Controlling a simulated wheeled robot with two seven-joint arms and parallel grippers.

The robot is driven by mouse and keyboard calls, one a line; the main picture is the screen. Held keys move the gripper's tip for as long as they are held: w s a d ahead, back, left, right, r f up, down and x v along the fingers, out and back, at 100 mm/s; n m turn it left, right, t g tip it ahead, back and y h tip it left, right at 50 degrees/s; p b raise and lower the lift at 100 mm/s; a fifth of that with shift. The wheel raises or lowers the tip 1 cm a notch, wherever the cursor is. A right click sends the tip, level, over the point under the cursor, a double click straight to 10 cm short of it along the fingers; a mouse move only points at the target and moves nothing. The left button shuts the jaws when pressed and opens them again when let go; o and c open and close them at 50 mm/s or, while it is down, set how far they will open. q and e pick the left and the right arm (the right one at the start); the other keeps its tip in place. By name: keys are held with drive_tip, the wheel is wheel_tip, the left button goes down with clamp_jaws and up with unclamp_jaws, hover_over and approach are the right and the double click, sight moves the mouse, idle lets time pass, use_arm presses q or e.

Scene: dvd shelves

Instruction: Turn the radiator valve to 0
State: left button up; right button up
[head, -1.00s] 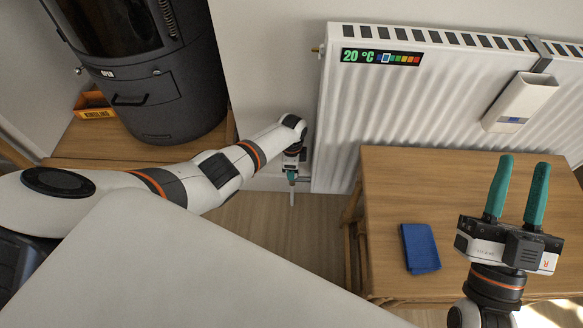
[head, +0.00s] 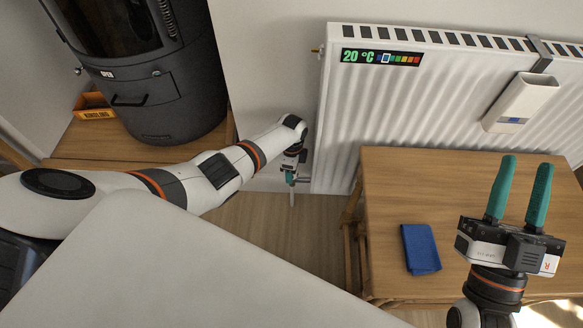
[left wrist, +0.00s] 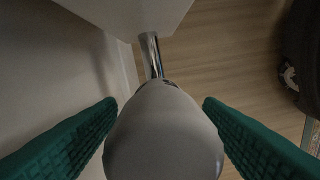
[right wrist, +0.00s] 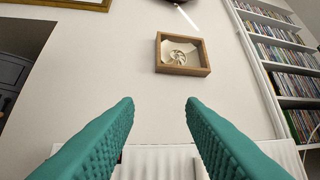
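The white radiator (head: 345,110) hangs on the wall, with a display (head: 381,58) reading 20 °C beside a coloured scale. My left gripper (head: 290,179) is low at the radiator's lower left corner. In the left wrist view, the rounded pale valve head (left wrist: 163,135) lies between the two green fingers of my left gripper (left wrist: 160,105), with a chrome pipe beyond it. The fingers are spread on either side of it; firm contact cannot be made out. Any numbers on the valve are not visible. My right gripper (head: 517,190) is open and empty above the wooden table.
The wooden table (head: 390,185) stands before the radiator with a blue cloth or book (head: 420,248) on it. A white holder (head: 520,102) hangs on the radiator. A dark stove (head: 150,75) stands at the left. Bare floor (head: 255,220) lies below my left gripper.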

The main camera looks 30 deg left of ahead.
idle(0.3)
use_arm(q)
drive_tip(key=shift+r, duration=0.2)
wheel_tip(320, 180, up, 4)
drive_tip(key=p, duration=0.2)
drive_tip(key=shift+f+p, duration=0.25)
drive_tip(key=shift+p, duration=0.1)
wheel_tip(320, 180, up, 3)
drive_tip(key=shift+w+r+p, duration=0.1)
drive_tip(key=shift+w+p, duration=0.05)
drive_tip(key=shift+p, duration=0.75)
drive_tip(key=shift+r, duration=0.2)
use_arm(e)
wheel_tip(320, 180, down, 16)
drive_tip(key=d+g+h, duration=0.2)
drive_tip(key=g+h, duration=0.2)
drive_tip(key=g, duration=0.8)
drive_tip(key=shift+w+d+r+m, duration=0.15)
drive_tip(key=shift+w+d+m, duration=0.05)
drive_tip(key=shift+d+m, duration=0.1)
